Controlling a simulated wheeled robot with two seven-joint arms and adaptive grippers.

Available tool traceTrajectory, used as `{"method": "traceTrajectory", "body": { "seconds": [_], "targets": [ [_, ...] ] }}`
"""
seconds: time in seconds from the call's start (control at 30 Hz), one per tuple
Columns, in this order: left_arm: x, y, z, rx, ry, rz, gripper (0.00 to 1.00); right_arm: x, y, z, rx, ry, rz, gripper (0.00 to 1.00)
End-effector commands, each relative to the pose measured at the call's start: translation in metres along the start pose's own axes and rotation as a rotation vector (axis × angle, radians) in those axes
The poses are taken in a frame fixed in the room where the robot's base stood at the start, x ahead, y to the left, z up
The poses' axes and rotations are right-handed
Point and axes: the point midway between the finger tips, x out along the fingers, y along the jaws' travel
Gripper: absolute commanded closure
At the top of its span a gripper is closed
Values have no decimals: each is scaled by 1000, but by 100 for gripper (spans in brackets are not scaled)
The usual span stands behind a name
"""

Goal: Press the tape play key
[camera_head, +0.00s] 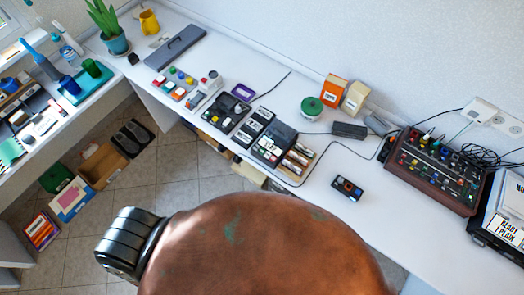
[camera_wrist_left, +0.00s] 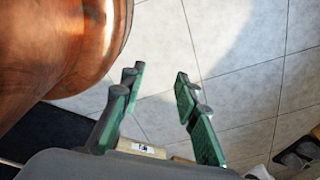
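I cannot single out the tape play key at this size. Several small devices sit mid-desk in the head view. One is a dark box with small parts on top (camera_head: 226,112), and beside it is a dark unit with pale keys or slots (camera_head: 274,143). I cannot tell which is the tape player. A small black and orange item (camera_head: 347,188) lies alone to their right. My left gripper (camera_wrist_left: 158,80) is open and empty in the left wrist view, with floor tiles behind its green-padded fingers. It does not show in the head view. My right gripper is not in view.
A brown control panel with knobs (camera_head: 438,170) stands at the right. A green-lidded tin (camera_head: 312,106) and an orange box (camera_head: 334,90) stand at the back. The white desk (camera_head: 395,225) is clear at its front right. Open boxes (camera_head: 102,165) lie on the floor.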

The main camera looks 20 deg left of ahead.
Motion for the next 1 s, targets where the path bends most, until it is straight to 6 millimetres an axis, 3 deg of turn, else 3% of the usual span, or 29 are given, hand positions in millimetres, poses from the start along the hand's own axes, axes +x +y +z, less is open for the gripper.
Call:
{"method": "traceTrajectory", "body": {
  "seconds": [0.43, 1.0],
  "targets": [
    [0, 0, 0, 0, -1, 0, 100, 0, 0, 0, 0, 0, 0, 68],
    [0, 0, 0, 0, -1, 0, 100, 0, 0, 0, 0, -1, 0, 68]
  ]
}}
